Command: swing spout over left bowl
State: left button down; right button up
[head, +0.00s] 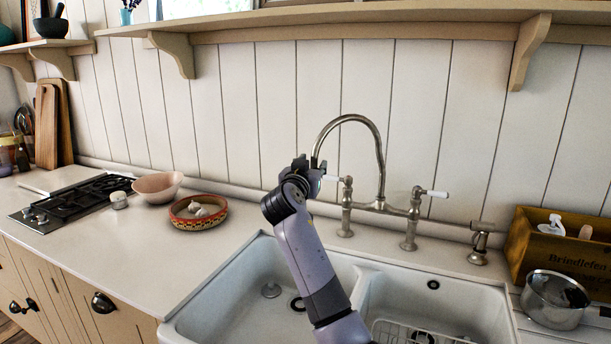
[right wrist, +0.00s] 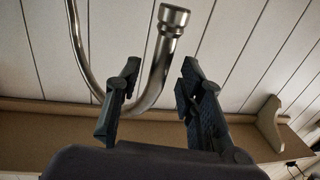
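The curved metal spout (head: 377,139) rises from the bridge faucet behind the sink, and its free end points left, over the left bowl (head: 262,262) near the back. My right gripper (head: 310,166) is at the spout's free end. In the right wrist view the spout (right wrist: 167,50) stands between the two open fingers of the right gripper (right wrist: 155,95), with a gap visible at least on the left side. The right bowl (head: 395,298) has a wire rack in it. My arm hides part of both bowls and the divider. My left gripper is not in view.
White-handled taps (head: 412,217) flank the spout base. A wooden crate (head: 560,245) and a metal pot (head: 552,300) stand at the right. A patterned dish (head: 198,222), a pink bowl (head: 158,186) and a gas hob (head: 72,205) are at the left. A shelf (head: 330,17) runs above.

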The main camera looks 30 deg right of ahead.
jog(key=v, duration=1)
